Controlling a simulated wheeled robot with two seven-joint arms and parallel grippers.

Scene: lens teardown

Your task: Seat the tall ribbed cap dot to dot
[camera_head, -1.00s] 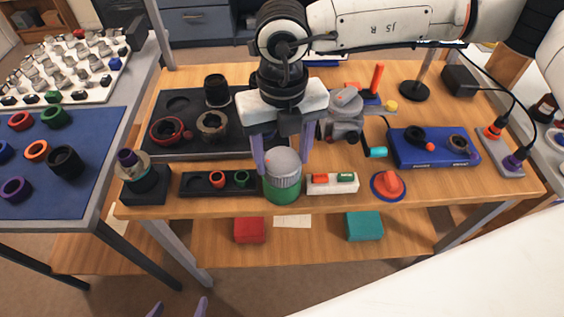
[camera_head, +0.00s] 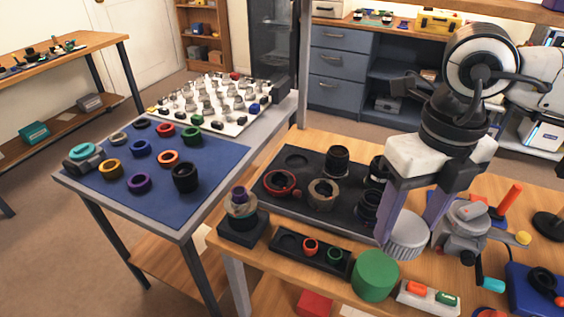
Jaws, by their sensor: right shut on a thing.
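My right gripper (camera_head: 410,218) is shut on a grey ribbed cap (camera_head: 406,238), its purple fingers on either side. The cap is above and behind a green cylinder (camera_head: 375,275), whose flat green top shows bare. The cap's underside and any marking dots on it are hidden or too small to see. I cannot tell which lens part, if any, carries the matching dot. My left gripper is not in view.
A dark tray (camera_head: 290,213) with rings and lens barrels lies left of the gripper. A grey clamp-like device (camera_head: 462,228) stands close on the right. A black strip (camera_head: 290,252) holds small rings. A blue mat (camera_head: 215,155) on the left table carries coloured rings.

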